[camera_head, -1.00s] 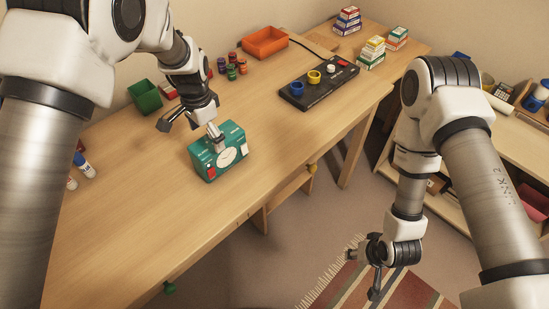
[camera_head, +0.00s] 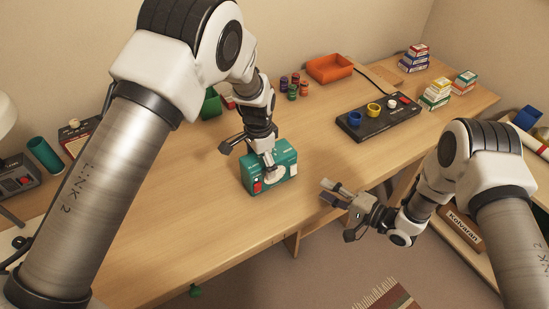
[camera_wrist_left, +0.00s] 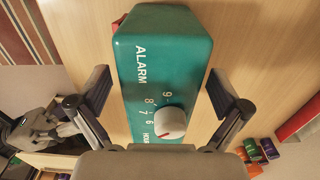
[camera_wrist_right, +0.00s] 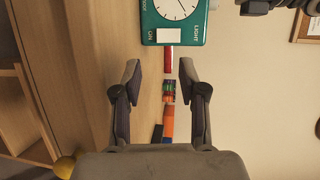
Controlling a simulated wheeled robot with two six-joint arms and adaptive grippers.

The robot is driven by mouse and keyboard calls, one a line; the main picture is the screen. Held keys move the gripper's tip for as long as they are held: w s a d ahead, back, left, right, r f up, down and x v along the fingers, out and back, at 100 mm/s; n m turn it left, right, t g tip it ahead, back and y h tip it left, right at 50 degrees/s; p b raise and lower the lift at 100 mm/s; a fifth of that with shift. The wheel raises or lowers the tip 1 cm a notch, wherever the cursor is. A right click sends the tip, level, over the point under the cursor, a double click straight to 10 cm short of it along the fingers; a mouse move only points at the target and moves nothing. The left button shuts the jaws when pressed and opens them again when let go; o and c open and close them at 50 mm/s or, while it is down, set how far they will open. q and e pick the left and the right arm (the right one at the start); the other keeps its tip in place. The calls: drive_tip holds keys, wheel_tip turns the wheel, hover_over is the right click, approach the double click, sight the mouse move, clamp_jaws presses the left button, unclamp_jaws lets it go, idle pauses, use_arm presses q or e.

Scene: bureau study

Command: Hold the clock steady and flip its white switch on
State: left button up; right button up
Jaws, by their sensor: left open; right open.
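The teal clock (camera_head: 284,158) stands upright on the desk. Its top shows in the left wrist view (camera_wrist_left: 140,75), with an ALARM label and a white knob (camera_wrist_left: 170,123). The right wrist view shows part of its face, with the white switch (camera_wrist_right: 169,36) between the words ON and LIGHT. My left gripper (camera_head: 248,154) is open just above the clock, and its fingers (camera_wrist_left: 160,95) stand apart on either side of the clock's top. My right gripper (camera_head: 328,192) is open and empty, right of the clock near the desk's front edge. It points toward the clock's side of the desk, apart from it.
A black panel with coloured rings (camera_head: 378,121) lies to the right on the desk (camera_head: 190,220). An orange tray (camera_head: 331,68), several small pots (camera_head: 292,86) and stacked boxes (camera_head: 414,58) stand at the back. Bare desk surrounds the clock's front and right.

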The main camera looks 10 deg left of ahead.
use_arm(q)
drive_tip(key=shift+a+f, duration=0.1)
drive_tip(key=shift+f, duration=1.45)
drive_tip(key=shift+s, duration=0.1)
drive_tip(key=c, duration=1.4)
